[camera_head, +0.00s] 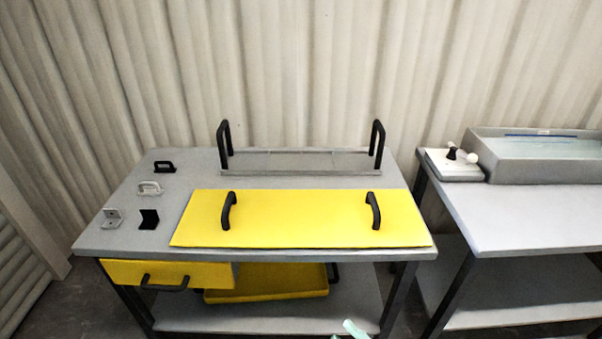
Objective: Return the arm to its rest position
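Neither of my grippers can be made out in the head view. A small pale green piece (354,328) shows at the bottom edge, in front of the lower shelf. I cannot tell what it belongs to. A grey table (150,232) stands in front of me. On it lies a flat yellow panel (300,215) with two black handles. Behind the panel is a grey tray (300,173) with two tall black handles.
Several small black and grey brackets and handles (149,187) lie at the table's left. A yellow drawer (200,272) is below. On the right, another table (500,215) bears a grey tank (540,165) and a white block (450,170). A corrugated wall is behind.

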